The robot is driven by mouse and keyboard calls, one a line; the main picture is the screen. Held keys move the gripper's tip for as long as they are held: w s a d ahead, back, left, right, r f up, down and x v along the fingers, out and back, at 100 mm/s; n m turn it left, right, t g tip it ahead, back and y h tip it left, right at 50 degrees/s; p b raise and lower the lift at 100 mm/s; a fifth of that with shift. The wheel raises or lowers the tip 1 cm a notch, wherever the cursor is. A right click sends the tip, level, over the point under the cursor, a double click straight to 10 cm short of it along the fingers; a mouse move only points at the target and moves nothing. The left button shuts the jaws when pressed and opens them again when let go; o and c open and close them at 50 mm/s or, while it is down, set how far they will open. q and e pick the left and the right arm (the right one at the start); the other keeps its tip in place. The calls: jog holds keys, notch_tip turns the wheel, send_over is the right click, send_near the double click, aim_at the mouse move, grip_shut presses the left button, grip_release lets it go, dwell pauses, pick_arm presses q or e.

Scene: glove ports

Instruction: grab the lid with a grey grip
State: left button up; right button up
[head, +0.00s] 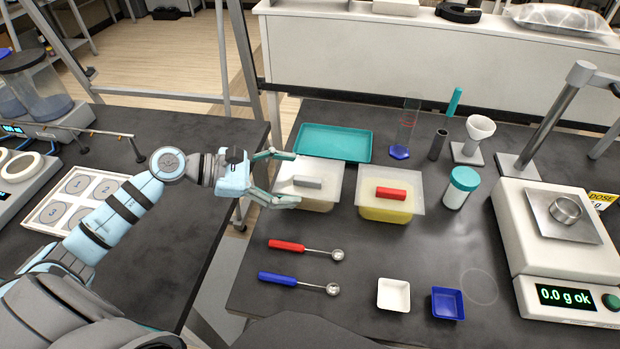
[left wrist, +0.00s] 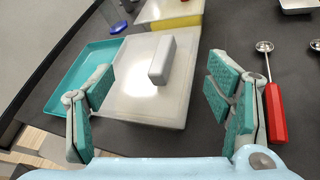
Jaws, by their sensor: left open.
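The lid with a grey grip (head: 301,178) sits on a squarish container at the left of the dark table. In the left wrist view the translucent lid (left wrist: 133,98) lies ahead, and its grey block grip (left wrist: 162,60) stands up from it. My left gripper (head: 284,177) is open and empty, at the left edge of this lid, fingers pointing toward the grip. In the left wrist view the grip lies beyond the two spread fingertips (left wrist: 157,88), not between the pads. My right gripper is not in view.
A second lid with a red grip (head: 391,193) covers a yellow-filled container just right. A teal tray (head: 334,143) lies behind. A red-handled spoon (head: 306,249) and blue-handled spoon (head: 299,282) lie in front.

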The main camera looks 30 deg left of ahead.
aim_at(304, 183)
pick_arm(q)
jog(key=d, duration=0.1)
jog(key=w+d, duration=0.1)
jog(key=d, duration=0.1)
jog(key=shift+w+d+f+p, duration=0.15)
jog(key=shift+d+f+p, duration=0.1)
jog(key=shift+f+p, duration=0.15)
jog(key=shift+w+f, duration=0.1)
jog(key=shift+w, duration=0.05)
jog(key=c, duration=1.5)
